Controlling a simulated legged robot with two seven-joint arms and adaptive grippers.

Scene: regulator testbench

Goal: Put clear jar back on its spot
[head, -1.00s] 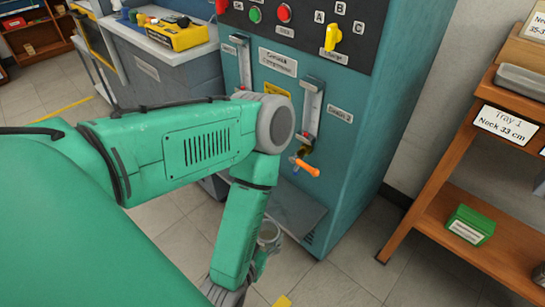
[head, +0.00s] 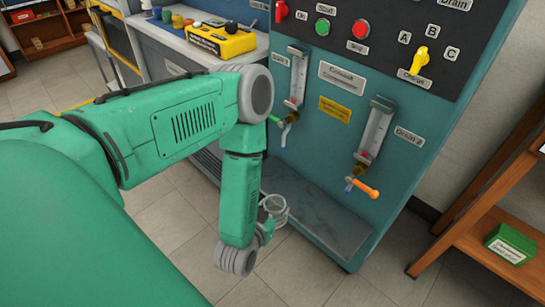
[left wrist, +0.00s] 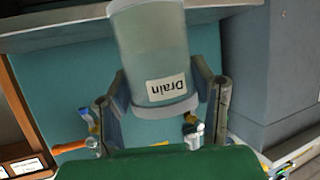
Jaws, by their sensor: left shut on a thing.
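The clear jar (head: 274,205) is in the grasp of my left gripper (head: 267,226), just in front of the left end of the low metal ledge (head: 335,232) on the teal cabinet. In the left wrist view the jar (left wrist: 150,45) is large, see-through and carries a "Drain" label that reads upside down. The fingers of my left gripper (left wrist: 160,98) press on both its sides. From the head view I cannot tell the exact gap between jar and ledge. My right gripper is not in view.
A grey bench (head: 165,45) with a yellow device (head: 221,41) stands left. A wooden shelf (head: 475,235) with a green box (head: 511,244) stands right. The ledge looks bare.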

